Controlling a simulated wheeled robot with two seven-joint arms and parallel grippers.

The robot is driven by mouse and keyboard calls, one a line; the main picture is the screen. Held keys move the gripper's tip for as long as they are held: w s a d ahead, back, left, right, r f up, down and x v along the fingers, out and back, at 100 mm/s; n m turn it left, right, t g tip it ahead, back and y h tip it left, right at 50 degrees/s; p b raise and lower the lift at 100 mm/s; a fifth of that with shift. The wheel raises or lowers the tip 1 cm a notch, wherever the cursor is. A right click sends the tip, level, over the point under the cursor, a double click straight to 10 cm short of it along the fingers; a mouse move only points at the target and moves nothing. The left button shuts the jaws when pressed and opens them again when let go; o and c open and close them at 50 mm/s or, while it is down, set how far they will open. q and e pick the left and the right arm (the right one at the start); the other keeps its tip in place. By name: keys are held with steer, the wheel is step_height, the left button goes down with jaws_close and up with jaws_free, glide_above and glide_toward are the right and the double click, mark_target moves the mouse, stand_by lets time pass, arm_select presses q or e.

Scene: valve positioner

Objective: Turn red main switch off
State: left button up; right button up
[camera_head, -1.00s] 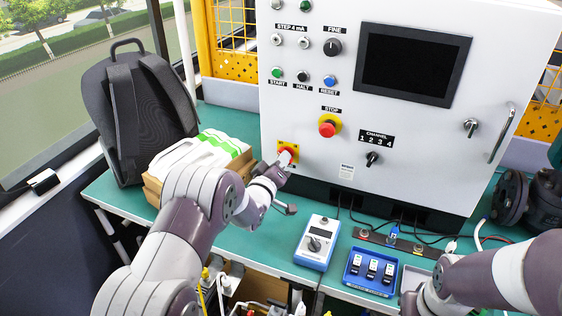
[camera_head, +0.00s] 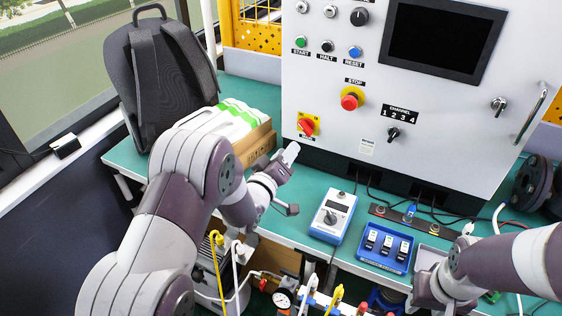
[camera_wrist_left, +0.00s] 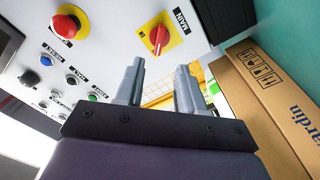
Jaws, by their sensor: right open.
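The red main switch (camera_head: 307,126) sits on a yellow plate at the lower left of the white panel. Its handle looks diagonal in the head view. In the left wrist view the switch (camera_wrist_left: 159,36) shows above the fingers, uncovered, next to a MAIN label. My left gripper (camera_head: 290,181) is below the switch and apart from it, in front of the panel. Its two fingers (camera_wrist_left: 160,82) stand apart with nothing between them. My right gripper (camera_head: 428,288) is low at the right near a grey tray, partly hidden by its own arm; it is open.
The red STOP button (camera_head: 352,98) is right of the switch. A cardboard box (camera_head: 254,146) and a backpack (camera_head: 160,85) stand left of the panel. A handheld meter (camera_head: 332,215) and a blue tray (camera_head: 386,247) lie on the green table (camera_head: 290,236).

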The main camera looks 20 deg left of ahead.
arm_select(q)
steer(key=shift+s+a, duration=0.15)
steer(key=shift+s, duration=0.65)
steer(key=shift+s+a, duration=0.15)
steer(key=shift+s, duration=0.6)
steer(key=s+f+m+g, duration=0.1)
steer(key=f+g, duration=0.1)
steer(key=f, duration=0.1)
steer(key=s+a+f+m+g+y, duration=0.1)
steer(key=s+f+g, duration=0.1)
steer(key=f, duration=0.1)
steer(key=s+a+f+m+g+y, duration=0.1)
steer(key=f+g, duration=0.1)
steer(key=f, duration=0.1)
steer(key=shift+s+f+g, duration=0.3)
steer(key=s+a+r+m+g+y+p, duration=0.15)
steer(key=s+g, duration=0.25)
steer(key=s, duration=0.4)
steer(key=s+r+m+g+p, duration=0.25)
steer(key=s+g, duration=0.25)
steer(key=s, duration=0.3)
steer(key=s+d+r+p, duration=0.1)
steer(key=s+r+p, duration=0.2)
steer(key=r, duration=0.4)
steer(key=shift+s+d+r+g, duration=0.2)
steer(key=shift+s+d+g, duration=0.1)
steer(key=shift+s, duration=0.25)
